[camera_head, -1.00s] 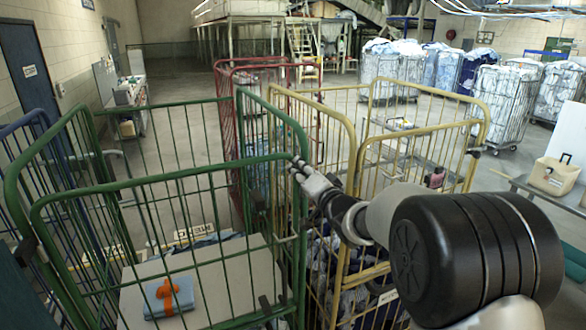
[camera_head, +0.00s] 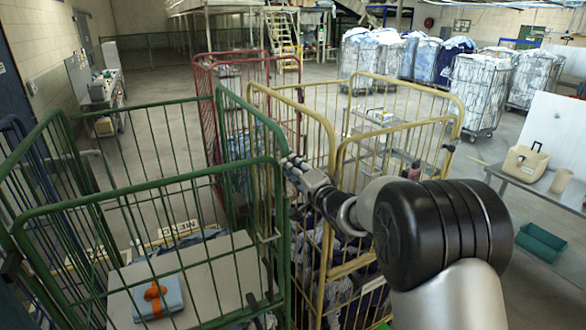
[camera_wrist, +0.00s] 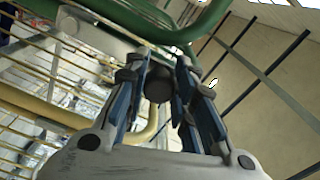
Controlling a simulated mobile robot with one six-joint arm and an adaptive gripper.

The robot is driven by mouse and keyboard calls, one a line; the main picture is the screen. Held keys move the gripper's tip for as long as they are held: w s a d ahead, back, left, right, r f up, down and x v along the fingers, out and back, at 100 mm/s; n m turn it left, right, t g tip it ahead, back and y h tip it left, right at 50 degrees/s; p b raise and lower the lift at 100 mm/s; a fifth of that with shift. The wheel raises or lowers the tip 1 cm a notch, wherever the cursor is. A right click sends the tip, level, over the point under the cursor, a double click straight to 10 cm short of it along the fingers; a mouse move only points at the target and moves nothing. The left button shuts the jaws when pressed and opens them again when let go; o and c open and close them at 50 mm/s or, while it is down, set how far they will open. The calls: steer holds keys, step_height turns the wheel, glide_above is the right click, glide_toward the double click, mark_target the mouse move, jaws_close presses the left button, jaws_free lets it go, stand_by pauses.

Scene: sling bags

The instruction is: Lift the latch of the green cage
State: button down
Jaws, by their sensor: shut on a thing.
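The green cage (camera_head: 150,183) fills the left of the head view, with bars all round and a rounded top rail. My gripper (camera_head: 291,166) is at the top of its front right corner, beside the green post. In the wrist view the green rail (camera_wrist: 150,22) runs just beyond the fingertips. My gripper (camera_wrist: 160,72) is shut on a dark rounded part (camera_wrist: 159,85) between its fingers, which looks like the latch's knob. The rest of the latch is hidden by the fingers, and I cannot tell whether it is raised.
A yellow cage (camera_head: 372,78) holding cloth stands close to the right of the green one, under my arm. A red cage (camera_head: 208,110) is behind. A blue packet (camera_head: 170,306) with an orange item lies inside the green cage. A table (camera_head: 545,190) stands at the right.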

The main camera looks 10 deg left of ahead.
steer(key=c, duration=1.3)
jaws_free()
steer(key=shift+d, duration=0.1)
steer(key=v, duration=1.2)
steer(key=shift+w, duration=0.1)
